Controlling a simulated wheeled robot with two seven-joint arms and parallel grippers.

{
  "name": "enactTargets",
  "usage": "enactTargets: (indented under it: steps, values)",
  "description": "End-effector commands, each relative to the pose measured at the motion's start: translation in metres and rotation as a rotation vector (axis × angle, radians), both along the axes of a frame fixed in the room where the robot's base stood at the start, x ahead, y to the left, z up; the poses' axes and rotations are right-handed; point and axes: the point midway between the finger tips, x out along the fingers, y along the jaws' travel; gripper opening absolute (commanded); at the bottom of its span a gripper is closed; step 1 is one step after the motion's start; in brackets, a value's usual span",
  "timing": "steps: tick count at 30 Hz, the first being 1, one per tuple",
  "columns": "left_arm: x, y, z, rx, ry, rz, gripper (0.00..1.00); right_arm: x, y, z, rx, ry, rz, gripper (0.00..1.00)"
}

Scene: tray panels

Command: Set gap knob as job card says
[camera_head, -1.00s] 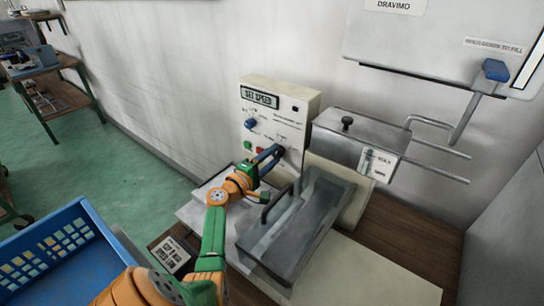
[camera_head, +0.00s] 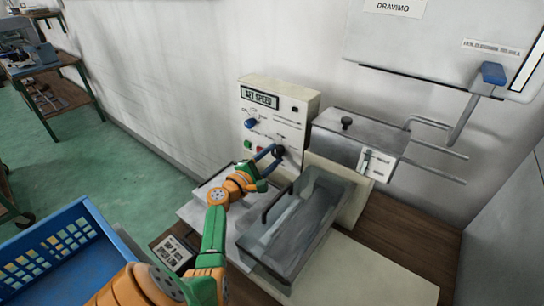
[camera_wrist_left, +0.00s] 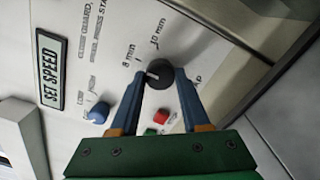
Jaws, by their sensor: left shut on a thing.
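The machine's control panel (camera_head: 270,125) stands against the wall, its display (camera_head: 259,97) reading SET SPEED. My left gripper (camera_head: 273,153) is shut on the black gap knob (camera_wrist_left: 161,75), one blue finger on each side. In the left wrist view, a white mark shows on the knob's left side, towards the 8 mm label (camera_wrist_left: 128,56); the 10 mm label (camera_wrist_left: 158,35) is above. A blue knob (camera_wrist_left: 98,112) sits to the left. The job card (camera_head: 174,255) lies at the front left; its small print seems to say gap 8 mm, speed low. My right gripper is not in view.
A red button (camera_wrist_left: 161,116) is close to the fingers. A clear guard with a dark handle (camera_head: 278,203) stands right of my left arm. A blue crate (camera_head: 60,250) is at lower left. A grey metal box (camera_head: 360,140) is right of the panel.

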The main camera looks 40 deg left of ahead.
Motion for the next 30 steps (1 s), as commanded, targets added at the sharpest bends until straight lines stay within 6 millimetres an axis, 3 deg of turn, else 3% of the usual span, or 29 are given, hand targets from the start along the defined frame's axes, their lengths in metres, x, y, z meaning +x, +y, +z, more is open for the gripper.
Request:
enactTargets:
  steps: [8,9,12,22,30]
  values:
    - [0.000,0.000,-0.001,0.000,0.001,-0.001,0.00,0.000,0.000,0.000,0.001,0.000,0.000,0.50]
    - [0.000,0.000,-0.001,0.000,0.001,-0.001,0.52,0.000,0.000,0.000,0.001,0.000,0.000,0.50]
    - [0.000,0.000,0.000,0.001,0.001,-0.001,0.76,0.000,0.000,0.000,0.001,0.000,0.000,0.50]
    - [-0.006,-0.001,-0.001,0.001,0.001,0.000,0.76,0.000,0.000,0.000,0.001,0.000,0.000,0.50]
    - [-0.059,-0.007,-0.003,0.003,0.003,0.001,0.76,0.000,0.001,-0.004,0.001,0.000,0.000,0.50]
